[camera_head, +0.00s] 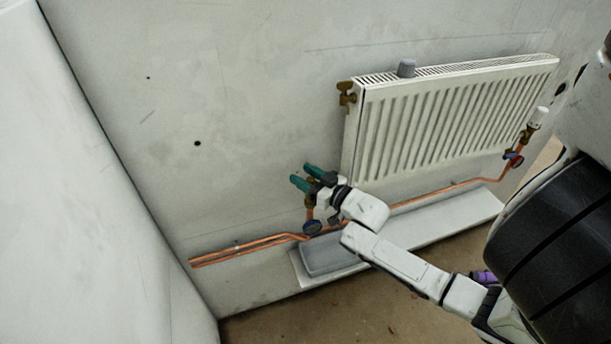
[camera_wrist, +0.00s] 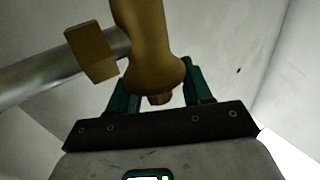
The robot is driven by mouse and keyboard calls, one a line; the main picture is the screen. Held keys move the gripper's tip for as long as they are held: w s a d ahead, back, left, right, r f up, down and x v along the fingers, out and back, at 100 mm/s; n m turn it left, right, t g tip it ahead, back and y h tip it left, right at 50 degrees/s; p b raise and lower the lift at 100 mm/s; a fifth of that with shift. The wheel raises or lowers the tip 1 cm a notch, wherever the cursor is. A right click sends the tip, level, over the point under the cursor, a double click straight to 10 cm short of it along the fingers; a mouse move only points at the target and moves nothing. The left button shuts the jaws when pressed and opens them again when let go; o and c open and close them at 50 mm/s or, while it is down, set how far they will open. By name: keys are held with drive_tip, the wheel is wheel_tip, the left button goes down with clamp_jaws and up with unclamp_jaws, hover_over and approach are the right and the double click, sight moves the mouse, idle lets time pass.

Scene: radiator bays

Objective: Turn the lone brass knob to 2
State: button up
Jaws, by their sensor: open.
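A brass fitting with a knob (camera_head: 346,93) sits at the upper left corner of the white radiator (camera_head: 455,115). In the wrist view a brass knob-like body (camera_wrist: 150,45) fills the top centre, with a flat brass block (camera_wrist: 92,52) to its left on a grey pipe. I cannot tell for sure which brass part this is. My gripper (camera_head: 303,175) is open, its teal fingers pointing left beside the radiator's lower left corner. In the wrist view the fingers show on both sides of the brass body's lower end; contact is unclear. No numbers are legible.
A blue-wheeled valve (camera_head: 312,227) sits just below my gripper on copper pipes (camera_head: 245,248) along the wall. A white valve head (camera_head: 538,118) stands at the radiator's right end. A grey tray (camera_head: 330,256) lies below.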

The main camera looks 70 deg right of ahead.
drive_tip(key=shift+c, duration=0.2)
clamp_jaws()
drive_tip(key=shift+f+n+y+b, duration=0.25)
drive_tip(key=shift+n+y+b, duration=0.3)
drive_tip(key=shift+y, duration=0.25)
drive_tip(key=shift+a+n+t+y+b, duration=0.15)
drive_tip(key=shift+n+t+y+b, duration=0.25)
drive_tip(key=shift+n+y+b, duration=0.5)
drive_tip(key=shift+r+y, duration=0.1)
drive_tip(key=shift+y, duration=0.5)
drive_tip(key=shift+a, duration=0.1)
drive_tip(key=shift+r, duration=0.1)
drive_tip(key=shift+o, duration=0.2)
unclamp_jaws()
